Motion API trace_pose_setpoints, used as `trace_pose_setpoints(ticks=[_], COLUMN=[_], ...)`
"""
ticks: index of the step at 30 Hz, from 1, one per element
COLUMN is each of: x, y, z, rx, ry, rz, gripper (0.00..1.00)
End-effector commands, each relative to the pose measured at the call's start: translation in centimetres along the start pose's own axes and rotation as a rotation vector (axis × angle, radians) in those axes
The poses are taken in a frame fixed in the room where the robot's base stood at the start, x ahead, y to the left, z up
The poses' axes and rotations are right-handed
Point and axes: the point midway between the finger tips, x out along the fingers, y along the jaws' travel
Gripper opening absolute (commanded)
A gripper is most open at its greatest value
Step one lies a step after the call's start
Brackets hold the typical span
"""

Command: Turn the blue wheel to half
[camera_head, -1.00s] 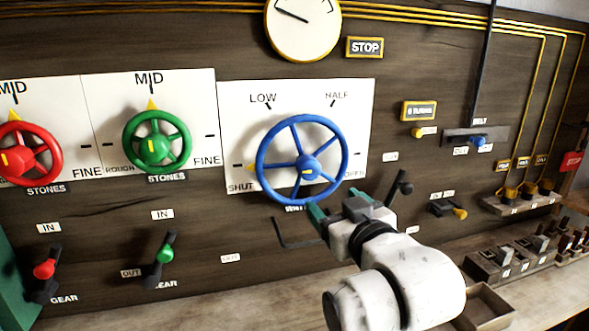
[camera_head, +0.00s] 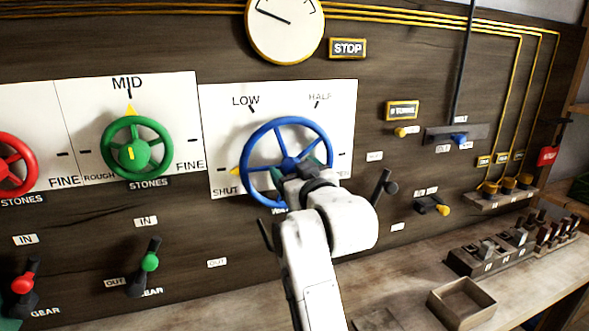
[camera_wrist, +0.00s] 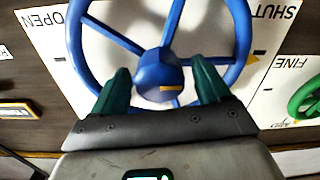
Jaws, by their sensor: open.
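The blue wheel (camera_head: 275,127) is mounted on a white dial plate (camera_head: 225,110) marked SHUT, LOW, HALF and OPEN. A yellow pointer (camera_head: 235,171) at the wheel's left edge is by SHUT. My gripper (camera_wrist: 160,68) is open in front of the wheel. In the wrist view its green fingers lie on either side of the blue hub (camera_wrist: 157,75), which has a yellow mark; I cannot tell whether they touch it. In the head view my gripper (camera_head: 306,163) hides the wheel's lower right and most of OPEN.
The green wheel (camera_head: 139,124) and red wheel (camera_head: 15,150) are to the left. A dark lever (camera_head: 385,187) sticks out at the right of the blue wheel. A bench with a wooden tray (camera_head: 462,297) and switches runs below right. A gauge (camera_head: 285,22) hangs above.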

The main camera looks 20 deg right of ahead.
Motion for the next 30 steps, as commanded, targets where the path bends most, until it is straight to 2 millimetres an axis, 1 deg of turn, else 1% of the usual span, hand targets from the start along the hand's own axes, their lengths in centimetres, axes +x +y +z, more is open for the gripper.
trace_pose_setpoints(ticks=[8, 11, 25, 26, 30], x=[0.15, 0.14, 0.13, 0.13, 0.13], y=[0.02, 0.01, 0.01, 0.01, 0.02], z=[-0.02, -0.02, -0.01, -0.01, -0.01], rx=[0.0, 0.0, 0.0, 0.0, 0.006], ry=[0.001, 0.001, 0.001, 0.001, 0.001], rz=[0.0, 0.0, 0.0, 0.0, 0.0], gripper=[0.76, 0.68, 0.23, 0.21, 0.21])
